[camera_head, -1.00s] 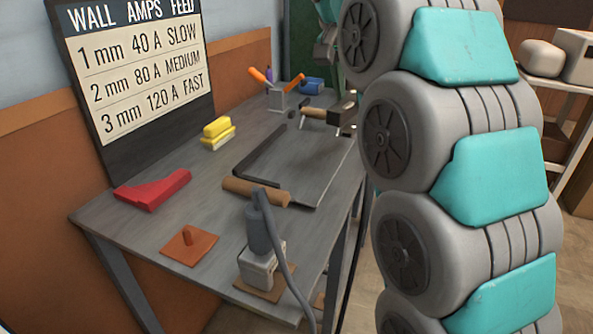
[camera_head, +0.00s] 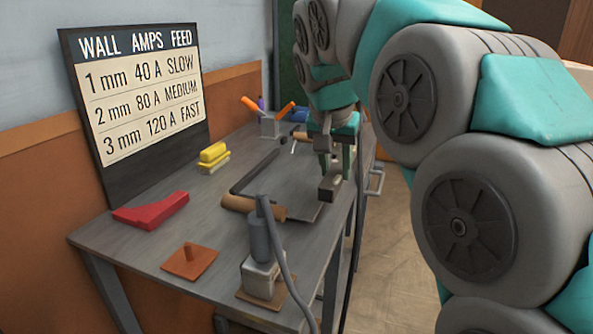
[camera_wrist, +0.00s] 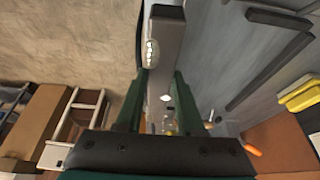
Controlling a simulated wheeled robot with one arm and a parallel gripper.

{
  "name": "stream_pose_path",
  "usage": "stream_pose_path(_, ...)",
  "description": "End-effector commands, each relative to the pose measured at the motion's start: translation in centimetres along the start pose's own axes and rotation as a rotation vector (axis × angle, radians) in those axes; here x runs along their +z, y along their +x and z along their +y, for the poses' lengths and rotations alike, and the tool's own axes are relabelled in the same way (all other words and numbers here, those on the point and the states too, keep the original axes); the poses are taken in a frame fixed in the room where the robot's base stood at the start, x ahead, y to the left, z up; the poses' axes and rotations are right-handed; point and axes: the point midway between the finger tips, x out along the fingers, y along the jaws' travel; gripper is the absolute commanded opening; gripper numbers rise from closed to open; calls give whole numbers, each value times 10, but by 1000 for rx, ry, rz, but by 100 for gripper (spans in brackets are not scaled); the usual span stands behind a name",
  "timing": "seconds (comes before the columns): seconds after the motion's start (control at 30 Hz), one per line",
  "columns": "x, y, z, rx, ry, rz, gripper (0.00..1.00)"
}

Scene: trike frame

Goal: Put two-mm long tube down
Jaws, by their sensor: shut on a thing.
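My gripper (camera_head: 338,170) hangs over the right edge of the grey workbench (camera_head: 205,232), beside a flat dark plate. Its green fingers are shut on a grey square tube (camera_head: 328,189), whose near end points toward the head camera. In the wrist view the tube (camera_wrist: 167,35) runs lengthwise between the fingers (camera_wrist: 161,80), with a pale dotted tag on its side. The tube looks raised above the bench, but its exact height cannot be told. Its far part is partly hidden by the gripper.
A dark L-shaped bar (camera_head: 262,172) and a brown roller (camera_head: 252,208) border the plate. Yellow blocks (camera_head: 213,157), a red angled piece (camera_head: 152,211), an orange plate (camera_head: 189,262) and a grey corded tool (camera_head: 260,240) stand on the bench. A wall chart (camera_head: 140,97) leans behind.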

Motion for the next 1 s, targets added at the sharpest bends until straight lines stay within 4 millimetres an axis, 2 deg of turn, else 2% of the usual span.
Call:
stream_pose_path(0.1, -9, 5, -25, -1, -2, 1, 0)
stream_pose_path(0.3, -21, 13, -60, -2, -1, 3, 0)
stream_pose_path(0.43, -26, 17, -76, -2, -1, 3, 0)
stream_pose_path(0.83, -32, 21, -92, -2, 1, 3, 0)
stream_pose_path(1.0, -26, 32, -91, 2, 1, -2, 0)
